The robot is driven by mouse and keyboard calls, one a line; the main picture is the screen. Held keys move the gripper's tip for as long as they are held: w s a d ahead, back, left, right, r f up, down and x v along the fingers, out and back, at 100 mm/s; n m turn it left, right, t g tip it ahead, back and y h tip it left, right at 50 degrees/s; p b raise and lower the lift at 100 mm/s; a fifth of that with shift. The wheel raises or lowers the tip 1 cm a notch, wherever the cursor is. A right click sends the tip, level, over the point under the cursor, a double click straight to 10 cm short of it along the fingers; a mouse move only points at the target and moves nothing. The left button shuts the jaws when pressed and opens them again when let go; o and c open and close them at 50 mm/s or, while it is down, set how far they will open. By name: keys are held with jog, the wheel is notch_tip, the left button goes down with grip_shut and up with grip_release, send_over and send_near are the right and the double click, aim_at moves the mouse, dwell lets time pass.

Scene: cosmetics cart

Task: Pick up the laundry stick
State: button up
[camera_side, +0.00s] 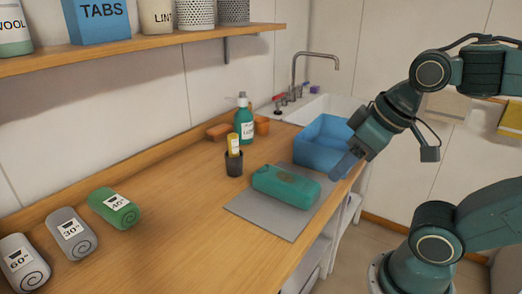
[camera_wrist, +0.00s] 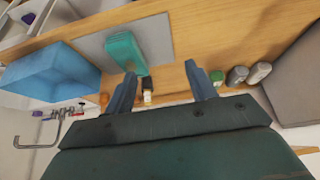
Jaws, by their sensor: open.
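My gripper (camera_side: 342,167) is open and empty, up at the right by the blue bin, well apart from the cup. In the wrist view my gripper's two fingers (camera_wrist: 160,69) are spread wide with nothing held between them.
A green pouch (camera_side: 286,187) lies on a grey mat (camera_side: 256,215) right of the cup. A green pump bottle (camera_side: 244,125) and terracotta blocks (camera_side: 219,131) stand behind. A blue bin (camera_side: 316,146) is near the sink. Rolled towels (camera_side: 114,208) lie front left. A shelf (camera_side: 130,48) overhangs the back.

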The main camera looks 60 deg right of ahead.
jog(key=w+d+r+n+g, duration=0.1)
jog(key=w+d+r+n, duration=0.15)
jog(key=w+r, duration=0.6)
jog(key=n+g, duration=0.5)
jog(key=n, duration=0.4)
send_over(233, 134)
notch_tip(233, 134, down, 8)
jog(key=shift+s, duration=0.1)
jog(key=shift+f, duration=0.1)
jog(key=shift+f, duration=4.25)
